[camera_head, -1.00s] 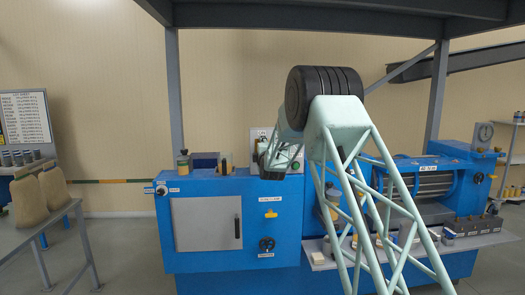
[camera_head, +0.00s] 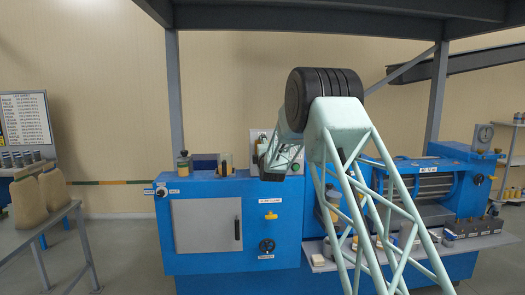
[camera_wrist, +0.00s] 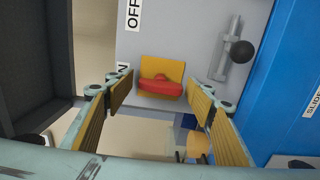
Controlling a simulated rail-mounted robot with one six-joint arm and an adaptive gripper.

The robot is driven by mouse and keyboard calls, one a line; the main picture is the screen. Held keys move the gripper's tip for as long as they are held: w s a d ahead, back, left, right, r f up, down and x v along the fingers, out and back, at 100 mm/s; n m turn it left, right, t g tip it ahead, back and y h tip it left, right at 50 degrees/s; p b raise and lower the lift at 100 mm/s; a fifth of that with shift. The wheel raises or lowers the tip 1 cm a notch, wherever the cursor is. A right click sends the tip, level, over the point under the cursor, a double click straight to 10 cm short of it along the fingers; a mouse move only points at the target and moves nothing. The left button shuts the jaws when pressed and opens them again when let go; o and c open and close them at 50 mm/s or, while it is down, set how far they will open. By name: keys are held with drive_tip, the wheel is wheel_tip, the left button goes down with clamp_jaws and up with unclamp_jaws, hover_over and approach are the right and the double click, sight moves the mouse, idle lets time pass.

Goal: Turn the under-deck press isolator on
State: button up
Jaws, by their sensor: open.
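In the wrist view a red rotary handle sits on a yellow plate (camera_wrist: 161,80), fixed to a grey panel (camera_wrist: 175,35). An OFF label (camera_wrist: 133,14) is at the panel's upper left edge, and a partly hidden label ending in N (camera_wrist: 122,68) is lower on that edge. The handle lies roughly across the picture; I cannot tell its setting. My gripper (camera_wrist: 161,96) is open, its fingers on either side of the yellow plate and apparently not touching the handle. In the head view my arm hides the gripper and the handle; part of the grey panel (camera_head: 257,134) shows on top of the blue machine.
A lever with a black ball (camera_wrist: 241,51) is on the panel just right of the handle. A blue surface labelled SLIDE (camera_wrist: 285,70) lies further right. A grey post (camera_head: 174,100) rises behind.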

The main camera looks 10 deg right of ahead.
drive_tip(key=shift+s, duration=0.15)
drive_tip(key=s, duration=1.1)
drive_tip(key=shift+s+a, duration=0.35)
drive_tip(key=shift+r, duration=0.1)
drive_tip(key=s+r+m+g+y, duration=0.1)
drive_tip(key=s+r+m+g, duration=0.25)
drive_tip(key=s, duration=1.35)
drive_tip(key=s+r+m+g, duration=0.25)
drive_tip(key=s+m, duration=0.25)
drive_tip(key=s, duration=1.2)
drive_tip(key=s+f+m+g, duration=0.2)
drive_tip(key=s+f+m, duration=0.1)
drive_tip(key=s, duration=1.4)
drive_tip(key=s+f+m+g, duration=0.3)
drive_tip(key=s, duration=1.4)
drive_tip(key=s+f+m+g, duration=0.3)
drive_tip(key=s, duration=1.4)
drive_tip(key=shift+d+f, duration=0.35)
